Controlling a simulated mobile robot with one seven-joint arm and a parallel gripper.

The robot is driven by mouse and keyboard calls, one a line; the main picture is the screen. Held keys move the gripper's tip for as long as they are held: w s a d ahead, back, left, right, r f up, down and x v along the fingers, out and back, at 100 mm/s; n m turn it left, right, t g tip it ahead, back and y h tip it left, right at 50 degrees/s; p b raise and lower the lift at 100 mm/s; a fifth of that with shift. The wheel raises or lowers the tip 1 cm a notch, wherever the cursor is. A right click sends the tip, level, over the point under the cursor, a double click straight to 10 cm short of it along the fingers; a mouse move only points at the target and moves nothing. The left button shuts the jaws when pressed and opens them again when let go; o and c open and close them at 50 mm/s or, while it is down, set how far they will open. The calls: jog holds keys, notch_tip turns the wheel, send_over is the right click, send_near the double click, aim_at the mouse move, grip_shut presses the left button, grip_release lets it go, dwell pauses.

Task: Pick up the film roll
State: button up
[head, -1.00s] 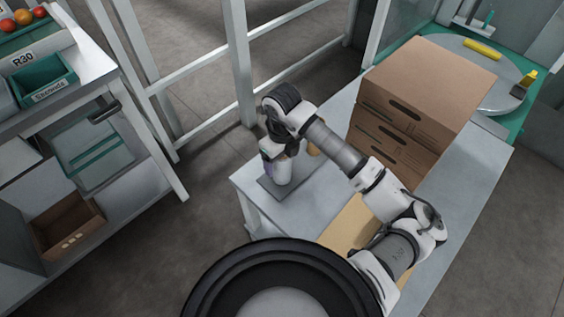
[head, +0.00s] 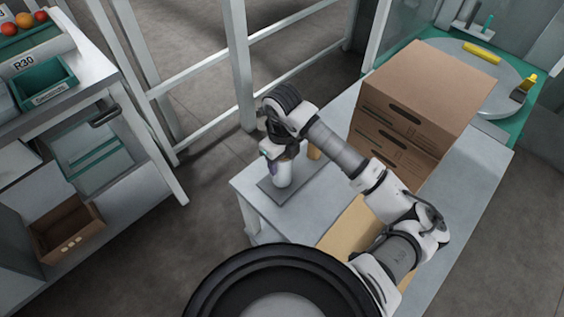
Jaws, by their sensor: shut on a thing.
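A pale, upright roll, which I take to be the film roll (head: 284,177), is at the near left corner of the grey table, over a dark flat plate (head: 268,188). My gripper (head: 275,152) points down at its upper part from above and is shut on it. The wrist and dark gripper body hide most of the roll's top and much of the fingers.
A tan upright object (head: 314,152) stands just right of the roll, partly behind my arm. Stacked brown cartons (head: 425,85) fill the table's far part. A tan sheet (head: 345,228) lies under my arm. A white frame rail (head: 190,72) runs behind the table.

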notch_tip(320, 180, up, 19)
jog(key=b, duration=0.3)
jog(key=shift+s+d, duration=0.1)
dwell(0.5)
